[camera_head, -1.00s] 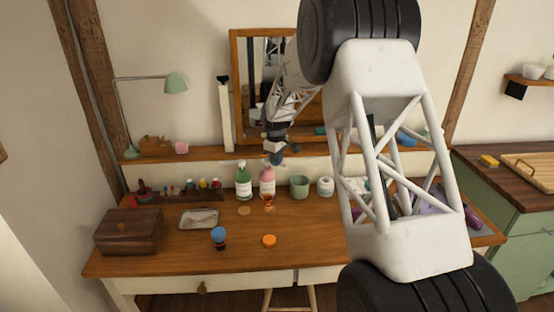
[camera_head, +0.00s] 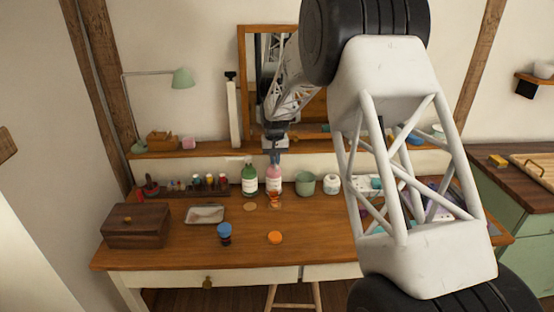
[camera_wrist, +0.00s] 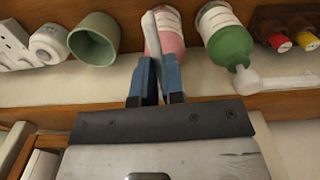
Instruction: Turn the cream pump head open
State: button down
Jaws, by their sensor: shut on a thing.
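A pink bottle (camera_head: 273,182) with a white label stands on the wooden desk below the mirror. In the wrist view the pink bottle (camera_wrist: 172,40) lies beyond my fingertips, with a narrow cream pump head (camera_wrist: 151,36) at them. My gripper (camera_head: 275,158) is directly above the pink bottle, and its blue fingers (camera_wrist: 157,75) are shut on the pump head. The fingers hide part of the head, so I cannot tell how far it is turned. A green bottle (camera_head: 249,181) with a pale pump nozzle (camera_wrist: 246,80) stands just beside it.
A green cup (camera_head: 305,184) and a white jar (camera_head: 331,184) stand to the right. Several small paint bottles (camera_head: 210,183) stand to the left. The wooden shelf (camera_head: 200,150) and mirror are close behind. The desk front holds an orange disc (camera_head: 275,237) and a blue-topped jar (camera_head: 225,232).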

jog(key=shift+a+m, duration=0.15)
jog(key=shift+m, duration=0.25)
jog(key=c, duration=1.2)
grip_release()
jog(key=shift+r, duration=3.9)
